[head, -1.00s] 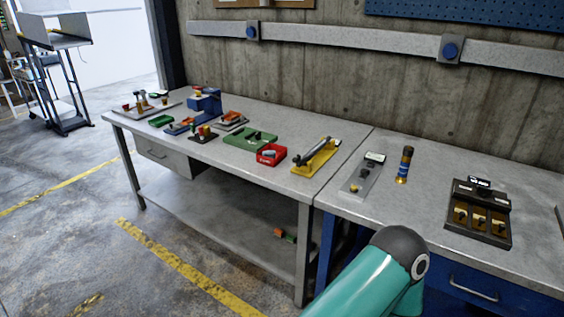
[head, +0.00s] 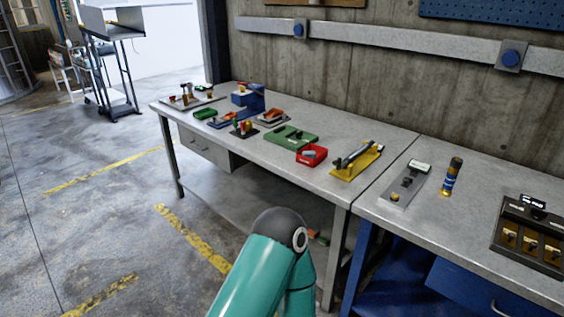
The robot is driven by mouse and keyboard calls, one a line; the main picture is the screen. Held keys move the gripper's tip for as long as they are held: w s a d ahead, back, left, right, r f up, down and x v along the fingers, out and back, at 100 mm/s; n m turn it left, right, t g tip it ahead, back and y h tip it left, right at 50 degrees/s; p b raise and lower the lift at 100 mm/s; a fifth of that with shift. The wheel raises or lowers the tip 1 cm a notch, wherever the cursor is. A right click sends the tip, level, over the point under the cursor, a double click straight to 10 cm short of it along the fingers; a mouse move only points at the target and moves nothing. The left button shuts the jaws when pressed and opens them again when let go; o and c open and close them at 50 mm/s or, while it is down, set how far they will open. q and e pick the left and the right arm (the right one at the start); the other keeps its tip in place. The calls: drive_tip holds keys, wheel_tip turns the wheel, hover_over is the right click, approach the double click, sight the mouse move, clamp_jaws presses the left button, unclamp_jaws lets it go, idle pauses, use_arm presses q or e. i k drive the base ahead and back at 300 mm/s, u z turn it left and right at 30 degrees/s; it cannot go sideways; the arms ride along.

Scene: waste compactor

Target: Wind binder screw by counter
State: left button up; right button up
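A grey plate (head: 405,183) lies on the right-hand bench. It carries a small display (head: 419,167) at its far end and a brass-coloured knob (head: 395,197) at its near end. These look like the counter and the screw, but they are too small to read or be sure of. A teal arm link of mine, with a dark rounded joint, rises from the bottom middle, in front of the benches. Neither gripper is in the head view.
A dark cylinder with a brass base (head: 451,177) and a black box with brass parts (head: 530,238) stand right of the plate. Left are a yellow stand (head: 357,160), red bin (head: 311,155) and green tray (head: 290,137). Open floor lies left of the benches.

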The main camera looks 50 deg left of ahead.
sight(355, 154)
drive_tip(key=u, duration=0.3)
drive_tip(key=i, duration=1)
